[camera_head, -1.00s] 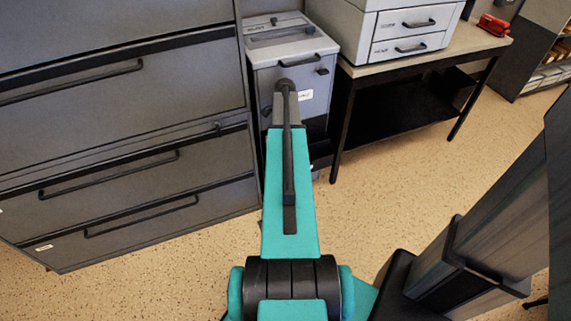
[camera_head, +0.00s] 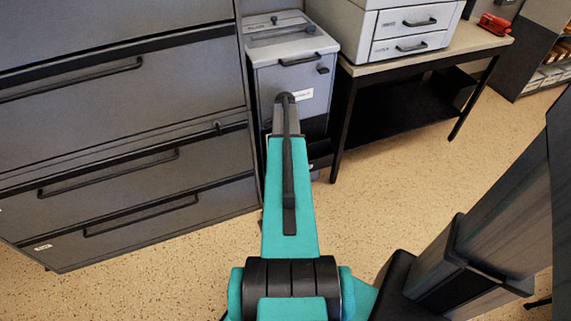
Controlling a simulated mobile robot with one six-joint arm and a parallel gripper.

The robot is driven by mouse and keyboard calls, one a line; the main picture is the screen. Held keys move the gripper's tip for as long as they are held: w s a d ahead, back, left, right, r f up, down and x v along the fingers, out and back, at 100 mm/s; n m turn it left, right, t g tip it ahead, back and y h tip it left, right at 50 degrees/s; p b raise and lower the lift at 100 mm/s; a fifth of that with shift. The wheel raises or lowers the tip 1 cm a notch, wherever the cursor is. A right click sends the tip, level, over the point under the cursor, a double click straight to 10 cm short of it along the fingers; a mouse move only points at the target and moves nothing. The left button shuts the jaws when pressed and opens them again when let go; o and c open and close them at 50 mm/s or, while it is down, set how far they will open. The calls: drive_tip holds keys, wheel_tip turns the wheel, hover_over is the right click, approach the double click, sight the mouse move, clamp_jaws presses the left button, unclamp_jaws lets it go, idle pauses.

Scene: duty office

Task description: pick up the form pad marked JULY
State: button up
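No form pad marked JULY can be made out in the head view. My teal arm reaches forward from the bottom middle, toward the front of a grey floor-standing machine (camera_head: 268,78). The arm's far end is in front of that machine's lower part. My gripper's fingers cannot be seen; they are hidden beyond the arm, so whether they are open or shut does not show.
A large grey drawer cabinet (camera_head: 110,125) fills the left. A table (camera_head: 432,58) at the back right bears a light grey printer-like unit (camera_head: 408,30) and a red stapler-like object (camera_head: 495,24). A shelf unit (camera_head: 527,75) stands far right. Speckled floor (camera_head: 400,180) is open at centre right.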

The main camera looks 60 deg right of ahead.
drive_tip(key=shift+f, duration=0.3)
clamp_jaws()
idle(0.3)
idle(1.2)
